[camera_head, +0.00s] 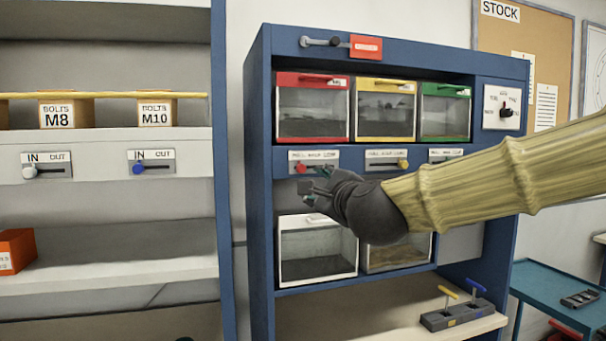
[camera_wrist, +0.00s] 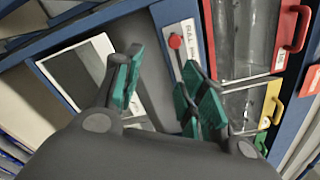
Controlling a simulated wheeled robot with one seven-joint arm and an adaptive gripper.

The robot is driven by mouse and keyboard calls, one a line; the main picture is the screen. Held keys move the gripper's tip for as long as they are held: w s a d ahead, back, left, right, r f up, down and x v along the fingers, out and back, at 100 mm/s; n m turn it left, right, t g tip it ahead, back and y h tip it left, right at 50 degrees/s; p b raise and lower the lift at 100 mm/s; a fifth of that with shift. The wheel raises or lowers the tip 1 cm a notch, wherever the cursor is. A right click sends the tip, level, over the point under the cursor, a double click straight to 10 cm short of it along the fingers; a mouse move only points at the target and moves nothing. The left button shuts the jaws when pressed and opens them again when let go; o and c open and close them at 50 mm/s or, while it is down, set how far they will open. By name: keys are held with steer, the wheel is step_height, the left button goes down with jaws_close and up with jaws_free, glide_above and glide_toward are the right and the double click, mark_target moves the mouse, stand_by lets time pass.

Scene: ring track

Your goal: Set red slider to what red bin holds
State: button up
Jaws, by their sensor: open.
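The red bin (camera_head: 312,112) has a red frame and a clear front in the top row, at its left. Its inside looks grey, and I cannot tell how full it is. Its red edge also shows in the wrist view (camera_wrist: 292,28). The red slider (camera_head: 300,168) sits below it, at the left end of its slot under the lettering that seems to read FULL, HALF, LOW. Its knob also shows in the wrist view (camera_wrist: 175,42). My gripper (camera_head: 313,190) is open and empty just below the slider, its teal fingers apart in the wrist view (camera_wrist: 162,92).
Yellow (camera_head: 386,112) and green (camera_head: 446,112) bins stand beside the red one. The yellow slider (camera_head: 403,163) is at its slot's right end. Clear bins (camera_head: 317,250) hang below my gripper. A dial (camera_head: 505,110) is at the right. A blue slider (camera_head: 138,169) is on the left shelf.

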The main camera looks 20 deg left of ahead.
mark_target(303, 169)
steer(key=w+a+p, duration=0.1)
steer(key=w+a, duration=0.1)
steer(key=w+a+r+p, duration=0.1)
steer(key=w+a+p, duration=0.1)
steer(key=w, duration=0.1)
steer(key=w+a+r+p, duration=0.1)
steer(key=w+a, duration=0.1)
steer(key=w, duration=0.1)
steer(key=shift+w+a+r, duration=0.15)
steer(key=shift+w+r, duration=0.05)
stand_by(0.3)
jaws_close()
